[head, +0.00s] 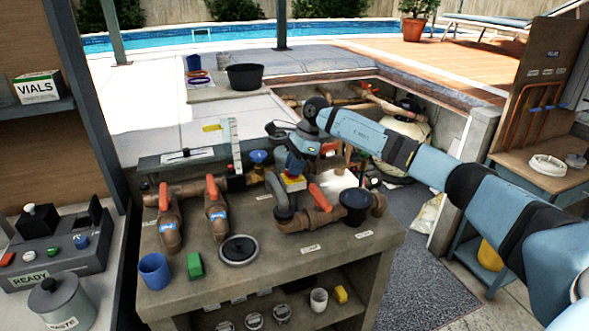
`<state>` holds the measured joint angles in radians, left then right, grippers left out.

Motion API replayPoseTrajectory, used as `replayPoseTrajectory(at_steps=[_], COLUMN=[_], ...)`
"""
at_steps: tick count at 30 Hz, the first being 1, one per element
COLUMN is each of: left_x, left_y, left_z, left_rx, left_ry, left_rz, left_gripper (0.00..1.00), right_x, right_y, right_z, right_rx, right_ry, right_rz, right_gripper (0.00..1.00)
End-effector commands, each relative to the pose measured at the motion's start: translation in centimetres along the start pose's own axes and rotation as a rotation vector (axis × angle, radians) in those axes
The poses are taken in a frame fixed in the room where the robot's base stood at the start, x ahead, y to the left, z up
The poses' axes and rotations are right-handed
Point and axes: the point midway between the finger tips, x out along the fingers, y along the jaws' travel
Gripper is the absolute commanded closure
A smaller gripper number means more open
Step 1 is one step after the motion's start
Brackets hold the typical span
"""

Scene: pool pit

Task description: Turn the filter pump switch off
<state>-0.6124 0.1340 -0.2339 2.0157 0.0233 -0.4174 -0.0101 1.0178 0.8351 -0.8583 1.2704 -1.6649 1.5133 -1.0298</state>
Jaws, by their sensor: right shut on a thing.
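My right arm reaches in from the right, and my right gripper (295,171) points down over the middle of the workbench. It is shut at a small yellow-and-red block (292,184) beside the grey pipe bend. The fingers hide much of the contact, and I cannot tell whether this block is the pump switch. No label in view clearly names the filter pump switch. A flat grey unit with a small dark lever (187,153) lies at the bench's back left. My left gripper is not in view.
Red-handled valves (213,205), a black-capped pipe fitting (356,206) and a blue-knobbed valve (258,158) crowd the workbench (330,247). A blue cup (154,271) and green block (194,265) stand in front. A control panel (55,250) marked READY is at left.

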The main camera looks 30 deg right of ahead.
Motion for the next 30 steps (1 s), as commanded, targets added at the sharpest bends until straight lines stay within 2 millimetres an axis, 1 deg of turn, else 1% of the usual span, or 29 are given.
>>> replayPoseTrajectory(at_steps=[1, 17, 18, 21, 30], left_x=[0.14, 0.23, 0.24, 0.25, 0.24], left_y=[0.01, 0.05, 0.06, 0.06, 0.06], left_z=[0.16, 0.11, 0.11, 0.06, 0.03], left_rx=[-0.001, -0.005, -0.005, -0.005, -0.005], left_ry=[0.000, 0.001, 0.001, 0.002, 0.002], left_rz=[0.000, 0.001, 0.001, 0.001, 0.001], left_gripper=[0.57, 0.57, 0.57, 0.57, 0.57], right_x=[0.62, 0.68, 0.69, 0.68, 0.15], right_y=[0.21, 0.28, 0.28, 0.26, 0.09], right_z=[-0.10, -0.07, -0.07, -0.06, -0.04], right_rx=[-0.010, -0.033, -0.033, -0.032, -0.031], right_ry=[0.004, 0.005, 0.005, 0.004, 0.002], right_rz=[0.014, 0.026, 0.026, 0.025, 0.017], right_gripper=[1.00, 1.00, 0.78, 0.57, 0.57])
